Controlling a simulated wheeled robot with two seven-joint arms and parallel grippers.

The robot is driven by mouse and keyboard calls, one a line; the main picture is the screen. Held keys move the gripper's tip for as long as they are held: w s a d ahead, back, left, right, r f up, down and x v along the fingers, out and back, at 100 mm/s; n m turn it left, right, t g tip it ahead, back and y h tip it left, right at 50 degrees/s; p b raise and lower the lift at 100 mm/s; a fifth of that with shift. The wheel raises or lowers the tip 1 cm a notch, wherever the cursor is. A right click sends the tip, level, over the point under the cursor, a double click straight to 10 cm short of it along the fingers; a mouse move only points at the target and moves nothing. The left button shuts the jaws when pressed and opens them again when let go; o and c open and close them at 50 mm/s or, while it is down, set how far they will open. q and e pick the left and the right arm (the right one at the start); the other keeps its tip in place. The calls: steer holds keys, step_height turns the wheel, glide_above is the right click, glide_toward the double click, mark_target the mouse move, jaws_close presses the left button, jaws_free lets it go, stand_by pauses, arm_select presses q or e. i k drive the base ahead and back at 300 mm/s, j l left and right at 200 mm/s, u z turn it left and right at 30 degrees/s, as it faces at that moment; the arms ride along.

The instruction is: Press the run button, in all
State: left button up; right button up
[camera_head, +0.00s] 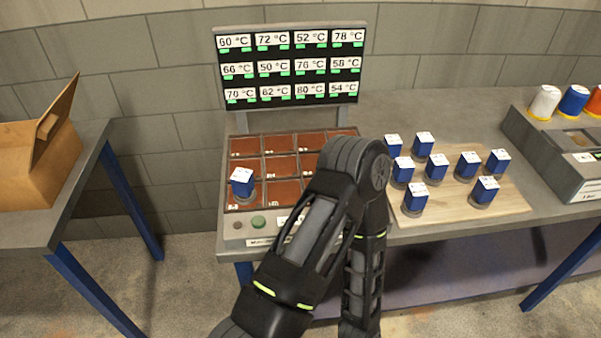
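A round green button (258,222) sits on the front strip of the grey console (231,246), with a smaller dark round knob or button (238,225) to its left. A pale label beside it is partly covered by my arm. One of my arms rises from the bottom, bends in front of the console and comes back down; its links hide the right front of the console. I see no fingertips of either gripper. The green button itself is uncovered, with nothing touching it.
The console has reddish-brown plates (281,168), with one blue block (242,185) at front left. A temperature display (290,67) stands behind. Several blue blocks stand on a wooden board (470,212). A grey box (560,170) with spools stands right; an open carton (35,170) left.

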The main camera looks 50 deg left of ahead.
mark_target(258, 222)
steer(key=i+l+u, duration=0.1)
steer(key=u, duration=1.4)
